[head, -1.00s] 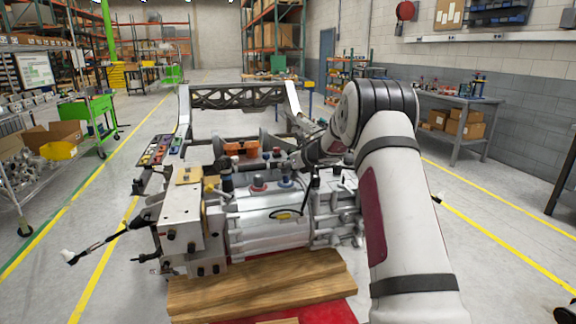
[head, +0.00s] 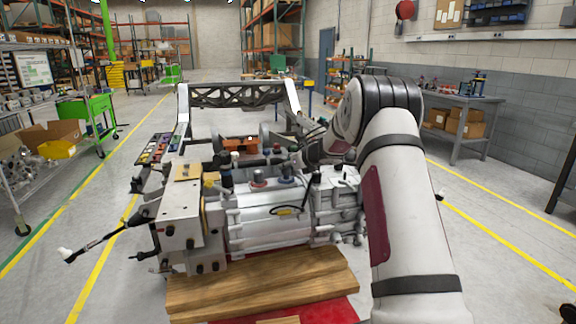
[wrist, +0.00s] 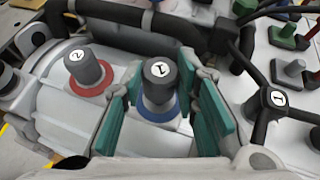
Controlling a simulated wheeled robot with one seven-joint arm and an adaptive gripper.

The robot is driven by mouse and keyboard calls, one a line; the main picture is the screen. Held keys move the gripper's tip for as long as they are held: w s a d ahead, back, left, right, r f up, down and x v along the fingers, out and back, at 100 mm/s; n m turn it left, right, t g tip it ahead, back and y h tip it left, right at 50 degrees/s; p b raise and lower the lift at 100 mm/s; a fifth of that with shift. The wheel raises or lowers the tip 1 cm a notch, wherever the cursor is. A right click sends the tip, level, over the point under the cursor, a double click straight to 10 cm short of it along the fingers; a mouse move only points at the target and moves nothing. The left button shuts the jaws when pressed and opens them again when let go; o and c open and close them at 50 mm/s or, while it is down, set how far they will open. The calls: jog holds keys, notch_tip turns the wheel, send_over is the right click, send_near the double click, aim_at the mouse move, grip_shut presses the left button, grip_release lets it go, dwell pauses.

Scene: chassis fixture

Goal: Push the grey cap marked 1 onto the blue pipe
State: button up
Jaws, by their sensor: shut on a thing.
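The grey cap marked 1 (wrist: 159,71) stands upright between my gripper's two green-padded fingers in the wrist view. My gripper (wrist: 160,88) is shut on it. The blue collar of the pipe (wrist: 157,110) shows directly around and under the cap's lower end. I cannot tell whether any gap is left between cap and pipe. In the head view the blue pipe (head: 286,181) is a small spot on top of the silver housing, with my wrist beside it.
A grey cap marked 2 (wrist: 84,66) stands on a red collar to the left. A black fitting marked 1 (wrist: 278,98) with hoses lies close on the right. A black tube (wrist: 150,22) crosses behind. Wooden boards (head: 262,283) lie in front of the housing.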

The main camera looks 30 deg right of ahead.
jog(key=shift+f+b, duration=0.9)
jog(key=shift+f, duration=0.1)
dwell(0.3)
jog(key=o, duration=0.9)
jog(key=shift+r, duration=0.1)
notch_tip(320, 180, up, 6)
jog(key=p, duration=0.5)
jog(key=shift+p, duration=0.35)
